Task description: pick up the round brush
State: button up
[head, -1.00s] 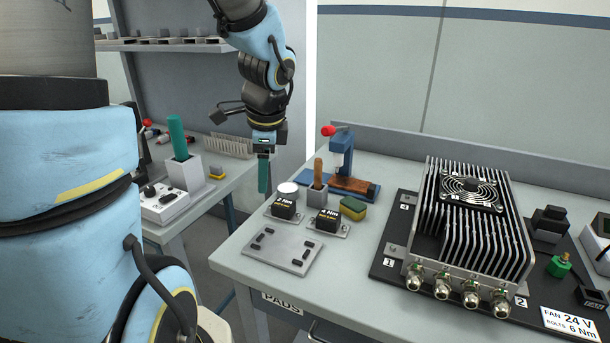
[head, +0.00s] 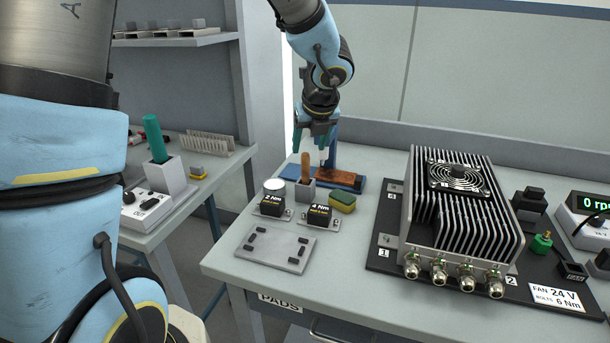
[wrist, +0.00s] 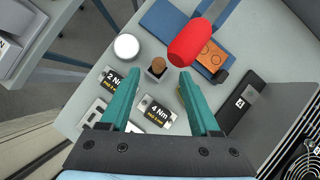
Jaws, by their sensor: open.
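In the wrist view the handle top (wrist: 158,64) shows between and just beyond my teal fingertips. My gripper (head: 311,147) is open and empty, with its fingers pointing down above the holder. The fingers are apart from the handle, one to each side of it in the wrist view (wrist: 161,76).
A blue press (head: 333,150) with a red knob (wrist: 192,40) stands close behind the holder. A finned fan unit (head: 460,210) stands to the right.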

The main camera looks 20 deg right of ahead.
aim_at(306, 155)
jog(key=x, duration=0.5)
jog(key=shift+c, duration=0.3)
jog(key=shift+a, duration=0.1)
grip_shut()
